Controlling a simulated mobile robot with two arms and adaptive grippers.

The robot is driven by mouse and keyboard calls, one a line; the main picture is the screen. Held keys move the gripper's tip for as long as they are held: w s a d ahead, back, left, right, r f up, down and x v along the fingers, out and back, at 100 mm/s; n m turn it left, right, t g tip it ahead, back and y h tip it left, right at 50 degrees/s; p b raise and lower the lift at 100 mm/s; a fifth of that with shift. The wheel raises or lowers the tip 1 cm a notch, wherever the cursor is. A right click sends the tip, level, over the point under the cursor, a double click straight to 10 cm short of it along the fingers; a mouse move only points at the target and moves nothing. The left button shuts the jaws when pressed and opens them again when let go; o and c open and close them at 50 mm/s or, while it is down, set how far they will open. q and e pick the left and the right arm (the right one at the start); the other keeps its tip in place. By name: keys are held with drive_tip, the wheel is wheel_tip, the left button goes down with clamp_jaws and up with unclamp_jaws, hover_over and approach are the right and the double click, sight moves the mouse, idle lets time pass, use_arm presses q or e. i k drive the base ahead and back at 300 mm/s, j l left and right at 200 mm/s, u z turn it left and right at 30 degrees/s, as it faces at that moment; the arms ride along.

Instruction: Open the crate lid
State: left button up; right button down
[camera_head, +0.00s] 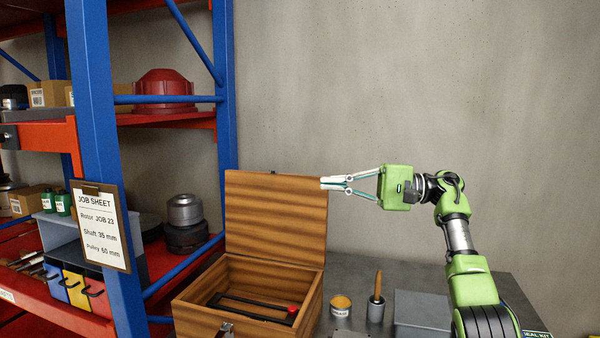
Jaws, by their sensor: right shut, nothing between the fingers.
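The wooden crate (248,330) stands on the grey table at the lower middle. Its lid (275,222) stands upright at the back of the crate, so the crate is open. Inside the crate lies a black tool with a red end (292,311). My right gripper (326,183) is shut and empty, with its fingertips at the upper right edge of the lid; I cannot tell whether they touch it. My left gripper is not in view.
A blue and red shelf rack (95,130) stands at the left, with a job sheet (101,225) on its post. On the table (358,268) right of the crate are a small tin (341,304), a cup with a wooden-handled tool (376,311) and a grey box (422,310).

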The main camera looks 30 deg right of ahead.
sight(272, 215)
drive_tip(key=i+l, duration=1.3)
